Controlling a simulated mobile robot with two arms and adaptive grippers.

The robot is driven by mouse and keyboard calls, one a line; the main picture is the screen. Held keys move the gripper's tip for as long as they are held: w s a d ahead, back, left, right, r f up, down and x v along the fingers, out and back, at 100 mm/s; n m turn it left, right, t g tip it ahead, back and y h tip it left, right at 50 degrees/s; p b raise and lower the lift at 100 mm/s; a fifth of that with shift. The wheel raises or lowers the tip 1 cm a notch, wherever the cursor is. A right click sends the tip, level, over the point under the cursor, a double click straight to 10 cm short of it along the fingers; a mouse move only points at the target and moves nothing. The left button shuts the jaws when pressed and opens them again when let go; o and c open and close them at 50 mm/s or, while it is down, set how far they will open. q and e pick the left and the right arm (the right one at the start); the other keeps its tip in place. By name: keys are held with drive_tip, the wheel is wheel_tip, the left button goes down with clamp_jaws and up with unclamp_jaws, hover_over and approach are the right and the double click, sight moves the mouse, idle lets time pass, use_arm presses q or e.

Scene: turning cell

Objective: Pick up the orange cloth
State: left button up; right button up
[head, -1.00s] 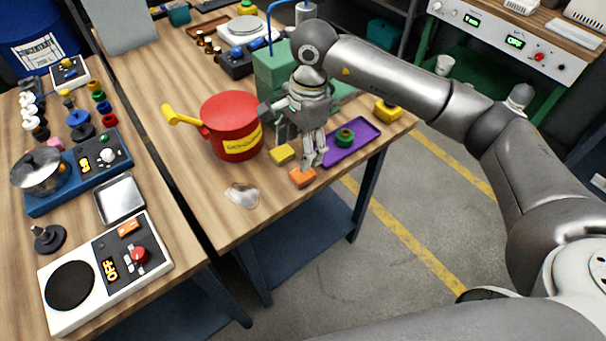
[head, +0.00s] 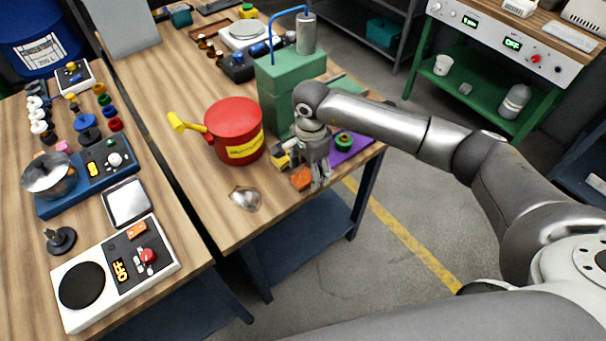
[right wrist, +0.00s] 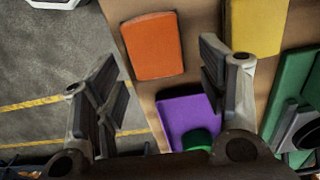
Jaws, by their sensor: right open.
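The orange cloth (head: 301,180) is a small flat folded block on the wooden table, near its front right edge. In the right wrist view the orange cloth (right wrist: 153,48) lies beyond the fingertips, roughly between the two fingers' lines. My right gripper (head: 321,182) points down just right of the cloth in the head view. In the right wrist view the right gripper (right wrist: 158,80) is open with nothing between its fingers. My left gripper is not in view.
A yellow block (right wrist: 243,30) lies close to the cloth, beside the right finger. A purple tray (head: 352,154) with a green ring (head: 343,139) is behind the gripper. A red pot (head: 234,130) and a silvery piece (head: 245,198) stand left. The table edge is close.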

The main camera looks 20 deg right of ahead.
drive_tip(key=shift+f, duration=0.3)
drive_tip(key=c, duration=1)
drive_tip(key=shift+c, duration=0.2)
drive_tip(key=shift+r, duration=0.5)
wheel_tip(320, 180, up, 2)
drive_tip(key=shift+r+b, duration=0.15)
drive_tip(key=shift+b, duration=0.4)
drive_tip(key=s+d+r+b, duration=0.1)
drive_tip(key=s+r+b, duration=0.4)
drive_tip(key=s+r, duration=0.4)
drive_tip(key=s, duration=0.5)
drive_tip(key=shift+d+r, duration=0.3)
drive_tip(key=shift+r, duration=0.1)
